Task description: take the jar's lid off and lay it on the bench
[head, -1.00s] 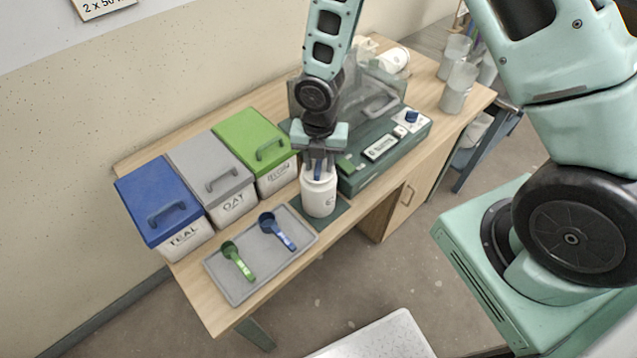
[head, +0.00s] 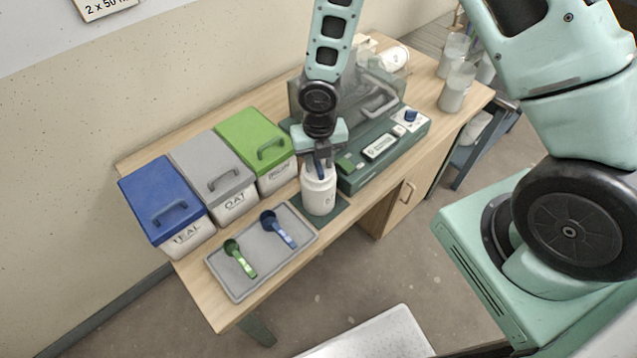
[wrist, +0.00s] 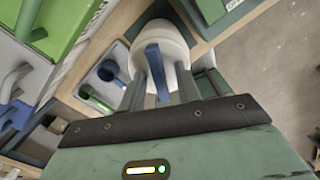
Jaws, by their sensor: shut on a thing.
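The white jar (head: 319,197) stands upright on a dark green mat on the bench (head: 222,314). Its white lid (wrist: 158,34) has an upright blue handle (wrist: 157,72). My gripper (head: 321,165) points down over the jar from above. It is shut on the blue handle, which shows between the two fingers in the wrist view (wrist: 160,85). The lid appears to sit on the jar's top; I see no clear gap between them. The fingers partly hide the lid.
Bins with blue (head: 160,197), grey (head: 212,166) and green (head: 252,140) lids stand left of the jar. A grey tray (head: 240,289) with green and blue scoops lies in front. A green machine (head: 398,150) stands close right. Bare bench strips run around the tray.

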